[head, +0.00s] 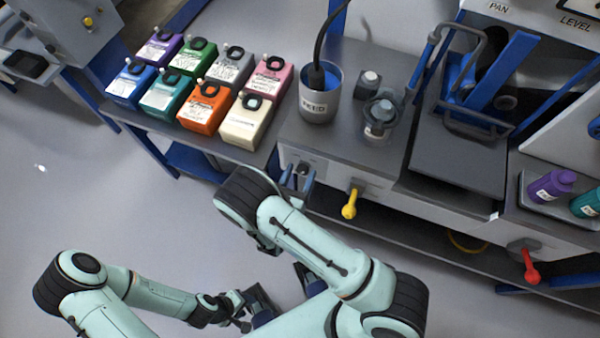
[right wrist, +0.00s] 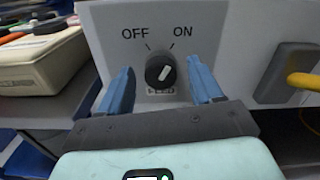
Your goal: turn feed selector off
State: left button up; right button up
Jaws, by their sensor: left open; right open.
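The feed selector is a round black knob (right wrist: 160,71) on a light front panel, with OFF printed at upper left and ON at upper right. Its white pointer mark tilts up to the right, toward ON. A label below it is partly hidden. In the head view the knob (head: 303,168) is a small dark spot at the cabinet's left end. My right gripper (head: 298,180) is open in front of the panel, its blue fingers (right wrist: 161,78) on either side of the knob, with gaps on both sides. My left gripper (head: 262,308) is low, away from the cabinet, and empty.
A yellow lever (head: 350,204) sticks out right of the knob, and a red lever (head: 530,268) farther right. A FEED cup (head: 319,98) with a black hose stands on the cabinet top. Several colored boxes (head: 204,106) stand on the shelf at left. Open floor lies at left.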

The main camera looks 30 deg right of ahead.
jog(key=shift+w+d, duration=0.1)
jog(key=shift+d, duration=0.05)
jog(key=c, duration=1.1)
jog(key=shift+o, duration=0.2)
pick_arm(q)
jog(key=shift+r, duration=0.25)
pick_arm(e)
jog(key=shift+n, duration=0.3)
jog(key=n+p, duration=0.3)
jog(key=n, duration=0.2)
jog(key=shift+w+n, duration=0.1)
jog(key=shift+n, duration=0.3)
pick_arm(q)
jog(key=r+p, duration=0.1)
jog(key=w+r, duration=0.1)
jog(key=r, duration=0.1)
jog(key=w+r+p, duration=0.1)
jog(key=r, duration=0.1)
jog(key=shift+w+r+p, duration=0.1)
jog(key=shift+r+p, duration=0.15)
jog(key=shift+p, duration=0.05)
pick_arm(e)
jog(key=n, duration=0.5)
jog(key=shift+f, duration=0.1)
jog(key=shift+n, duration=0.4)
